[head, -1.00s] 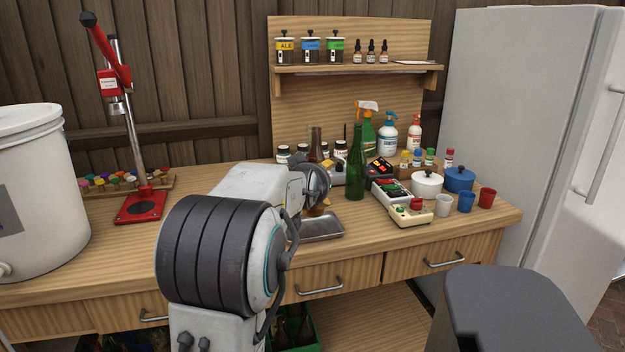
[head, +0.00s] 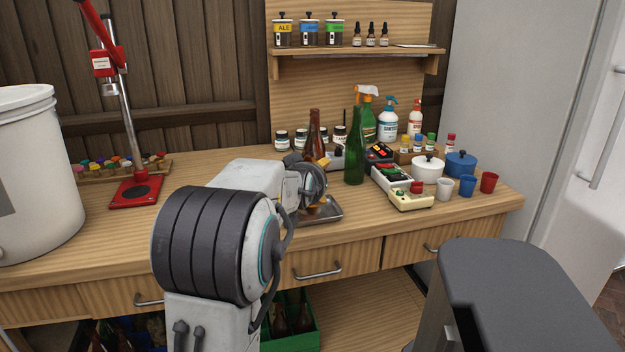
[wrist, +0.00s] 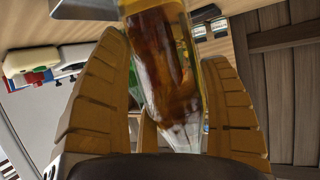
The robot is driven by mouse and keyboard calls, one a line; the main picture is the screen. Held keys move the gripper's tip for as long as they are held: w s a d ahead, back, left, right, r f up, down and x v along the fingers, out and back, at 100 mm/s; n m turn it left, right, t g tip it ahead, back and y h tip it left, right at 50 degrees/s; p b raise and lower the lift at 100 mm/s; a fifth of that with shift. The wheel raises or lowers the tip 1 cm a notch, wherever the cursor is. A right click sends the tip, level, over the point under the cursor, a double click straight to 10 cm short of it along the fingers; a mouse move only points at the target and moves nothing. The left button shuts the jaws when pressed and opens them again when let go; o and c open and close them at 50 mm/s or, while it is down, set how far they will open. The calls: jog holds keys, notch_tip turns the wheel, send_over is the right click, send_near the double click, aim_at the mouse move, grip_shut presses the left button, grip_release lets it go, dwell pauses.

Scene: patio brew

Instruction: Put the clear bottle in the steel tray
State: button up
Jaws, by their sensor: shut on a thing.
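The clear bottle (wrist: 182,128) is between the two tan fingers of my gripper (wrist: 166,62) in the wrist view. The fingers are shut on it, and brown glass or liquid shows through it. In the head view my arm hides the bottle, and only a bit of an orange finger shows beyond the wrist. The steel tray (head: 330,212) lies on the bench just beyond my wrist, partly hidden by it. A grey metal corner, probably the tray, shows at the top left of the wrist view (wrist: 82,8). I cannot tell whether the bottle touches the tray.
A brown bottle (head: 316,132) and a green bottle (head: 355,152) stand behind the tray. Meters, a white pot (head: 427,170), a blue pot (head: 461,165) and small cups crowd the right. A red capper (head: 135,190) and white bucket (head: 38,180) stand left. Bare bench lies between.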

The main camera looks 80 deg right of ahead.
jog(key=o, duration=1.3)
jog(key=shift+r, duration=0.1)
